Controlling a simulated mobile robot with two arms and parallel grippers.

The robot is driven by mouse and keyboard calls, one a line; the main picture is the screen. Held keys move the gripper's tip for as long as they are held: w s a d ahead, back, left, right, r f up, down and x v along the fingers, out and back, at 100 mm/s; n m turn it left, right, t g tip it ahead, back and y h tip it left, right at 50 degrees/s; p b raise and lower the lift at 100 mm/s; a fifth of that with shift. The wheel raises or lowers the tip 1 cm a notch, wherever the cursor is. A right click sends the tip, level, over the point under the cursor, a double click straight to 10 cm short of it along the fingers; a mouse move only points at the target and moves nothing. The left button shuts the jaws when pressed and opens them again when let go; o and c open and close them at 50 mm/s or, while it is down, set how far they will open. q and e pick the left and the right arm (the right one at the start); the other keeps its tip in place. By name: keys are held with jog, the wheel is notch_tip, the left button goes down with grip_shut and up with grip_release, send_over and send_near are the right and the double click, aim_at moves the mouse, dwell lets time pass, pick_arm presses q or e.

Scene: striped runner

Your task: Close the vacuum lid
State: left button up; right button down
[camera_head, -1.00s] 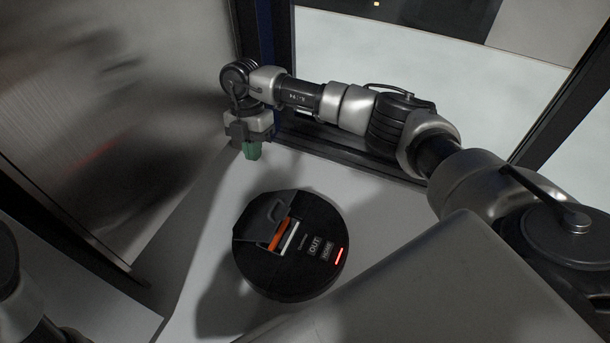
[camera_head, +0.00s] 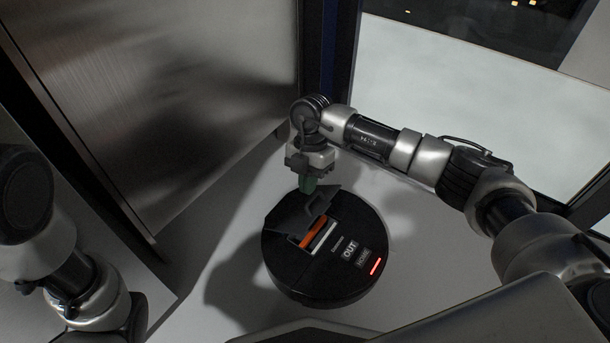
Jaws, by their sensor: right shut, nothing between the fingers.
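A round black robot vacuum (camera_head: 335,285) sits on the light floor. Its dark grey lid (camera_head: 292,219) stands tilted up on the far left side, and the opening under it shows an orange and a white strip.
A brushed metal panel (camera_head: 165,90) stands at the left. A dark-framed glass pane (camera_head: 460,90) is behind my right arm. The floor left of the vacuum is clear.

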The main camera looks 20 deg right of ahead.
aim_at(321, 209)
jog(key=shift+s+d+f, duration=0.15)
jog(key=shift+s+f, duration=0.1)
jog(key=shift+f, duration=0.35)
jog(key=shift+s+d+f+p, duration=0.15)
jog(key=shift+s+d+p, duration=0.2)
jog(key=shift+s, duration=0.1)
jog(key=shift+s+d+f+t+y+p, duration=0.8)
jog(key=shift+s+f+t+p, duration=0.25)
jog(key=shift+p, duration=0.1)
jog(key=f, duration=0.1)
jog(key=s+d+f+t+y+p, duration=0.1)
jog(key=f, duration=0.1)
jog(key=s+d+f+t+y, duration=0.1)
jog(key=f, duration=0.1)
jog(key=shift+s+f+n+t+p, duration=0.15)
jog(key=shift+s+n+t+p, duration=0.1)
jog(key=shift+n+p, duration=0.15)
jog(key=shift+s+d+f+p, duration=0.1)
jog(key=shift+s+f+p, duration=0.05)
jog(key=shift+f, duration=0.4)
jog(key=shift+s+d+f+p, duration=0.1)
jog(key=shift+f+p, duration=0.05)
jog(key=shift+f, duration=0.65)
jog(key=shift+s, duration=0.1)
